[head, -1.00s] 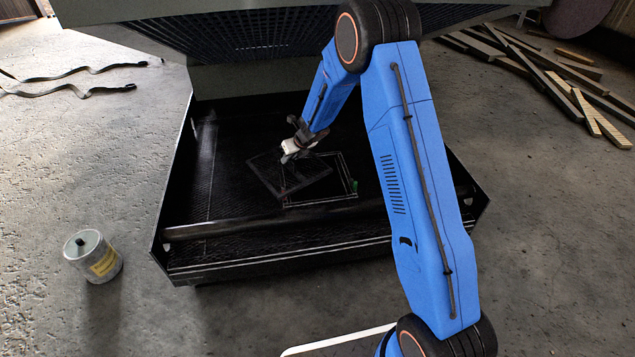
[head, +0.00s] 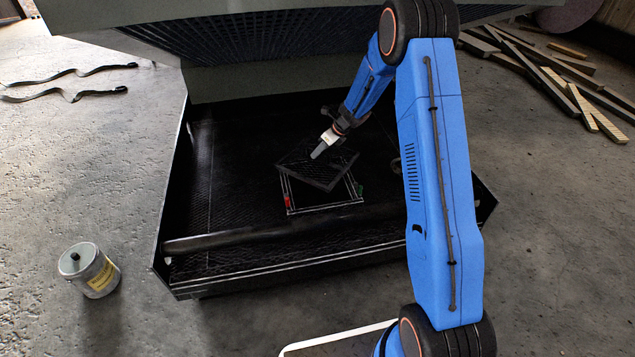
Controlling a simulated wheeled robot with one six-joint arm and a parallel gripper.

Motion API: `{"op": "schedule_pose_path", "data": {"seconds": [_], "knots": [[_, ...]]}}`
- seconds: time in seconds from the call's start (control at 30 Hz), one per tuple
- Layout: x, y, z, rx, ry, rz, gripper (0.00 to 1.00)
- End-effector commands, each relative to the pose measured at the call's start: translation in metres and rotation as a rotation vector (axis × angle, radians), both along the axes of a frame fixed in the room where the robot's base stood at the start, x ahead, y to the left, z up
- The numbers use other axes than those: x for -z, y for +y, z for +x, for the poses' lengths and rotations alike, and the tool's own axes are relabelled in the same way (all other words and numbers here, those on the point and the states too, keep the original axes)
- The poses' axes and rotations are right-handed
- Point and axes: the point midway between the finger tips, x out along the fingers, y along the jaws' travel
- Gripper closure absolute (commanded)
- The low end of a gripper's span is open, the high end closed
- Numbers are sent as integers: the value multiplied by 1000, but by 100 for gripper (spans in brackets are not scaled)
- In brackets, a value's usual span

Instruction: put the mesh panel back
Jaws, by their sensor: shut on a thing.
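The mesh panel (head: 318,166) is a dark square plate. My gripper (head: 319,153) is shut on it and holds it, turned at an angle to the opening. The panel covers the far part of a square opening (head: 325,209) with a pale outline in the black floor of the enclosure (head: 225,215). It appears to be above the opening; the exact gap cannot be told. A small red mark (head: 287,201) shows at the opening's left side and a green one (head: 359,190) at its right side. The fingertips' grip on the panel is small in view.
A dark round bar (head: 235,239) crosses the enclosure in front of the opening. A grey hood (head: 290,45) overhangs the back. A can (head: 90,270) stands on the floor at left. Straps (head: 65,85) and wooden planks (head: 560,80) lie farther back.

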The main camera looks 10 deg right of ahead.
Motion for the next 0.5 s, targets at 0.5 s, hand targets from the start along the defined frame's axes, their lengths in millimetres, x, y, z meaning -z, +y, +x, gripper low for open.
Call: {"op": "schedule_pose_path", "data": {"seconds": [0.5], "knots": [[62, 0, 0, 1, 0, 0, 100]]}}
